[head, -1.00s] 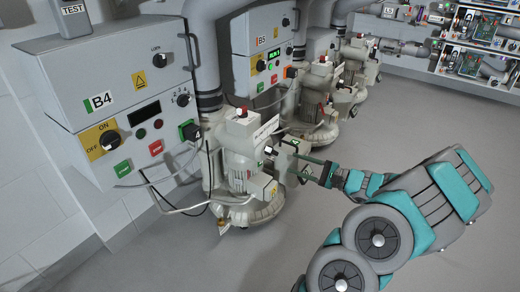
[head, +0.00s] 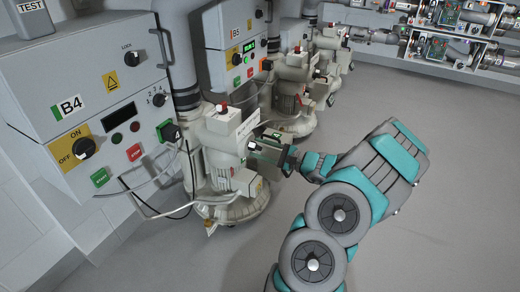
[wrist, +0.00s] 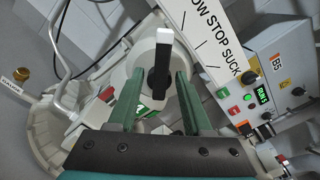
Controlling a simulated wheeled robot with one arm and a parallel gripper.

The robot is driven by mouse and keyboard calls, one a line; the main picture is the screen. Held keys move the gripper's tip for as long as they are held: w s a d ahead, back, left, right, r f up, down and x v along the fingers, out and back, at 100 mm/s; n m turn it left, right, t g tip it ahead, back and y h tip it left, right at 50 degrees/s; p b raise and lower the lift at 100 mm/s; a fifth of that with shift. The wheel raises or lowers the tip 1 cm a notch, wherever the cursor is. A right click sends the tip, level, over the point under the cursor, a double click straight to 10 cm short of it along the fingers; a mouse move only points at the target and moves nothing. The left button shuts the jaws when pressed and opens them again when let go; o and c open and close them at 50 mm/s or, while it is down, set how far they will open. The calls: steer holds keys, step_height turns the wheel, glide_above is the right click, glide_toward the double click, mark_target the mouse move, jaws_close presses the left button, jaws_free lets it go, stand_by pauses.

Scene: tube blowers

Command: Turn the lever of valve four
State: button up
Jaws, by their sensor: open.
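The valve lever (wrist: 160,68) is a black bar with a white end, below a white plate (wrist: 212,38) reading STOP and SUCK, its first word partly cut off. It sits on the pale blower (head: 222,150) beside the control box marked B4 (head: 70,104). My gripper (wrist: 156,76) is open, with one green finger on each side of the lever. Gaps show between the lever and both fingers; whether they overlap it in depth is unclear. In the head view my gripper (head: 262,148) is at the blower's right side, and the lever is hard to make out.
The B5 box (head: 228,45) and more blowers (head: 290,95) stand behind. A bent pale handle tube (wrist: 62,45) is left of the lever in the wrist view. A hose and cables hang below B4. Shelves (head: 465,40) line the back. The grey floor (head: 440,150) at right is clear.

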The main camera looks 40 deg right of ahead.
jaws_close()
stand_by(0.4)
steer(key=shift+r+m+p, duration=0.15)
steer(key=shift+m+p, duration=0.15)
steer(key=shift+p, duration=0.3)
steer(key=m+p, duration=0.2)
steer(key=p, duration=0.1)
steer(key=m+p, duration=0.6)
steer(key=shift+w+d, duration=0.15)
steer(key=shift+d, duration=0.1)
